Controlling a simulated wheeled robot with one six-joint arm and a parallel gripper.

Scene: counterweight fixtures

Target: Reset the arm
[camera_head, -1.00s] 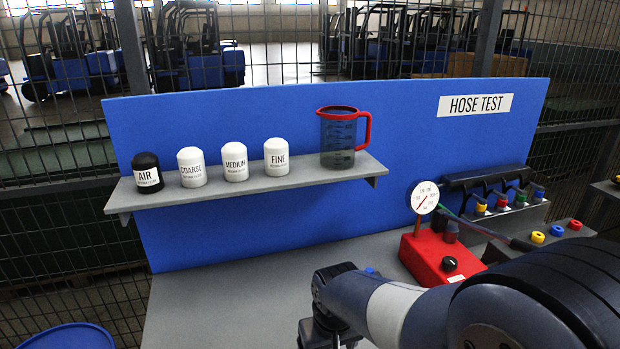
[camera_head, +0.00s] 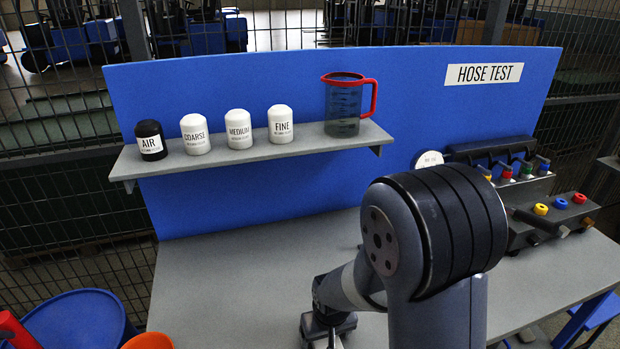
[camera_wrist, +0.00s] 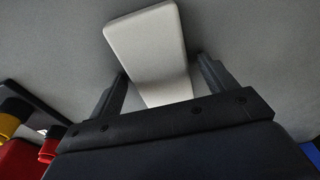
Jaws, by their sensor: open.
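My arm shows in the head view, bent over the grey bench (camera_head: 230,270) in front of the blue board. Its elbow hides most of the gauge (camera_head: 430,159) and the red box under it. My gripper (camera_wrist: 160,68) shows in the wrist view with two dark fingers spread apart. A pale grey flat piece (camera_wrist: 145,42) appears between and beyond the fingers. I cannot tell what it is, or whether it touches them. In the head view the gripper's fingers cannot be made out.
A shelf (camera_head: 255,151) holds a black AIR cap (camera_head: 150,141), white COARSE (camera_head: 195,134), MEDIUM (camera_head: 238,129) and FINE (camera_head: 281,124) caps, and a red-handled jug (camera_head: 343,105). Coloured fittings (camera_head: 541,209) sit at right. A blue bin (camera_head: 80,320) stands lower left. The bench's left part is clear.

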